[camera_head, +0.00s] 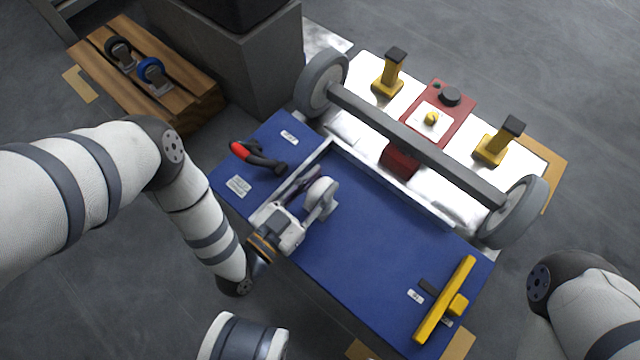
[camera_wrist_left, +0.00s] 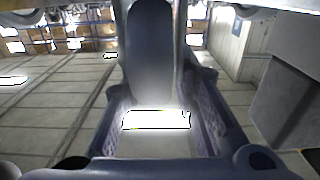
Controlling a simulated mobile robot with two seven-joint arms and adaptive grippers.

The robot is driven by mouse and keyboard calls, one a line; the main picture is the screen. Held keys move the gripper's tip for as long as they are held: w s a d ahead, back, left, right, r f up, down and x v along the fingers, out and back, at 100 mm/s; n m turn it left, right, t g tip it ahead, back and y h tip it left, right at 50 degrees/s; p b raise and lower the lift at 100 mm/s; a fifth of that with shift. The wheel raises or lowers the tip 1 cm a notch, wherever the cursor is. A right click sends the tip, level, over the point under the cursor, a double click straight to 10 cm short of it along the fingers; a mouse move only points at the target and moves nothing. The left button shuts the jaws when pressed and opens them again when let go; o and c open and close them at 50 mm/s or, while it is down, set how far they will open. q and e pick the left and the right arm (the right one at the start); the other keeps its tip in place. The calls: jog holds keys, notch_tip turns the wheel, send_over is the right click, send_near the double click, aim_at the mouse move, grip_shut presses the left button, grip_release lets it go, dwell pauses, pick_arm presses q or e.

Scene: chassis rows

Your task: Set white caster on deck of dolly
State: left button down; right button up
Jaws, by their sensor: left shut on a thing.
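My left gripper (camera_head: 312,200) is shut on the white caster (camera_head: 320,191), above the left part of the blue work surface. The caster's pale wheel shows between the fingers in the head view; its fork is mostly hidden by them. In the left wrist view the caster (camera_wrist_left: 150,55) stands between the fingers as a dark, shaded wheel, with a bright plate below it. The dolly (camera_head: 200,111) is a slatted wooden deck on the floor at the upper left. A black caster (camera_head: 119,51) and a blue caster (camera_head: 153,73) rest on its deck. My right gripper is out of view.
A grey block (camera_head: 240,55) stands right beside the dolly. A red-handled tool (camera_head: 258,156) and a yellow tool (camera_head: 445,300) lie on the blue surface (camera_head: 370,245). A grey axle (camera_head: 415,145) with two wheels spans the white chassis behind, near yellow posts and a red box.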

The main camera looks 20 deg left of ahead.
pick_arm(q)
jog(key=shift+r, duration=0.1)
jog(key=c, duration=1.3)
grip_release()
jog(key=p+v, duration=0.3)
jog(key=v, duration=0.9)
